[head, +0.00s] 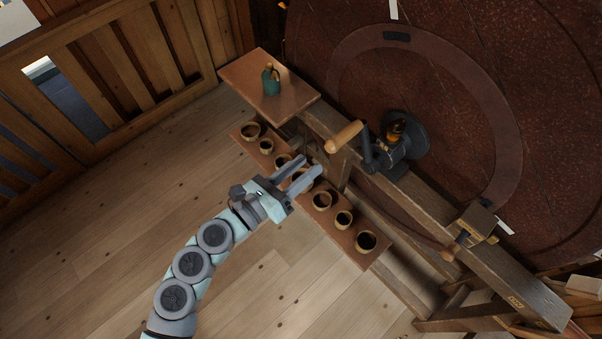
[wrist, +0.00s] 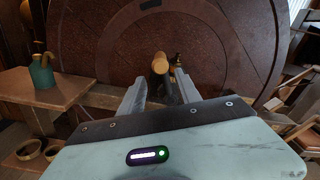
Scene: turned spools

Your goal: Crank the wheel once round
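The wheel (head: 545,130) is a large reddish-brown disc with a paler ring, filling the upper right of the head view and the back of the wrist view (wrist: 105,45). A dark metal crank (head: 368,150) with a light wooden handle (head: 345,136) sits at the wooden beam in front of it. My gripper (head: 312,164) is open and empty, below and left of the handle in the head view. In the wrist view, the handle (wrist: 160,64) points toward me, beyond and between my two fingertips (wrist: 160,84). No contact with it shows.
A wooden shelf (head: 245,75) holds a teal bottle (head: 271,80). Below, a plank (head: 368,262) carries several small round pots, partly under my gripper. The beam (head: 430,205) runs toward the lower right. Open floor (head: 110,230) lies left.

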